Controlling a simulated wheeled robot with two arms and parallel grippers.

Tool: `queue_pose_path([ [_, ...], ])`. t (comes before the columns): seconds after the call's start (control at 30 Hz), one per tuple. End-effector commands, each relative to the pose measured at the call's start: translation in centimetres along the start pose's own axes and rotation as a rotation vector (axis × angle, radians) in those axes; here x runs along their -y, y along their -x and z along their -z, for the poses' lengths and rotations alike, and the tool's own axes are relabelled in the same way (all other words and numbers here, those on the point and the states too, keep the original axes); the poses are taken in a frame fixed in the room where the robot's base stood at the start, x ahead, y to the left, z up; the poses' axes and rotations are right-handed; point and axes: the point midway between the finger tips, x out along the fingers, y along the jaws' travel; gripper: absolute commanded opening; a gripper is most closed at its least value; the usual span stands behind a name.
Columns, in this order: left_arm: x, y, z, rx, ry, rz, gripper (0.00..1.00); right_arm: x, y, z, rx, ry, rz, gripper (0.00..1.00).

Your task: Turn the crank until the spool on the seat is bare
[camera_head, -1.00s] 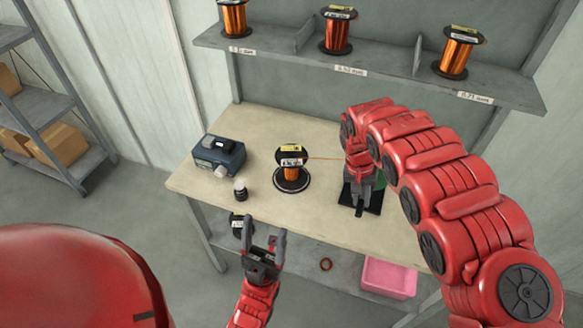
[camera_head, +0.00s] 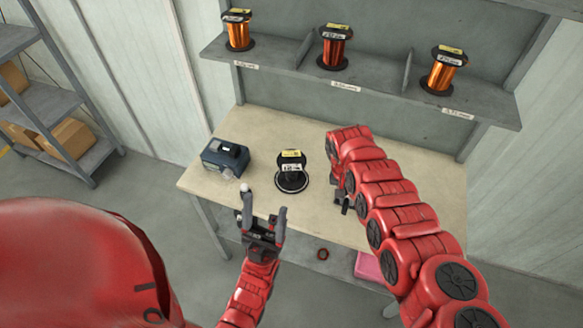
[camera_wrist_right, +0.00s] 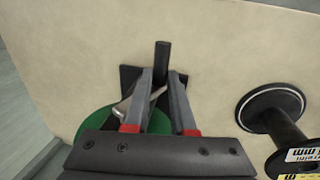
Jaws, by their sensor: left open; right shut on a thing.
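The spool (camera_head: 291,168) stands upright on its round black seat (camera_head: 291,187) on the bench. Its core shows black, with no copper visible on it. It also shows at the right of the wrist view (camera_wrist_right: 283,124), again with a dark core. The winder's black base (camera_wrist_right: 128,76) and a green round part (camera_wrist_right: 92,121) show in the wrist view. My right gripper (camera_wrist_right: 163,80) is shut on the crank (camera_wrist_right: 126,108); its fingers partly hide the grip. In the head view my right arm covers most of the winder. My left gripper (camera_head: 264,203) is open and empty before the bench's front edge.
A dark blue box-shaped device (camera_head: 226,157) sits at the bench's left. Three copper-wound spools stand on the upper shelf (camera_head: 285,75).

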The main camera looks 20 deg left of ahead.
Motion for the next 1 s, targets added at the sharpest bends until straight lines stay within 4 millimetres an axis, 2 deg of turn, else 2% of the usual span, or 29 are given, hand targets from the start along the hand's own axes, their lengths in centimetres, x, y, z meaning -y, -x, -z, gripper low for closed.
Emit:
queue_pose_path([
  [0.2,-0.1,2.2,-0.4,0.000,0.000,0.000,0.69,1.9,1.6,0.4,-0.010,0.000,0.000,0.00],
  [0.37,-0.1,1.4,-0.2,0.000,0.000,0.000,0.69,2.7,5.1,0.4,-0.012,-0.001,0.002,0.00],
  [0.47,0.0,-0.3,0.1,0.000,0.000,0.000,0.69,2.5,7.4,0.3,-0.009,-0.002,0.001,0.00],
  [0.5,0.1,-1.5,0.2,0.000,0.000,0.000,0.69,2.1,8.3,0.3,-0.008,-0.002,0.001,0.00],
  [0.57,0.1,-2.6,0.5,0.000,0.000,0.000,0.69,1.8,9.3,0.3,-0.009,-0.003,0.002,0.00],
  [0.8,0.3,-7.1,1.2,0.000,0.000,0.000,0.69,-0.3,11.3,0.3,-0.008,-0.004,0.001,0.00],
  [1.0,0.5,-10.7,1.8,0.000,0.000,0.000,0.69,-2.5,12.2,0.3,-0.009,-0.003,0.001,0.00],
])
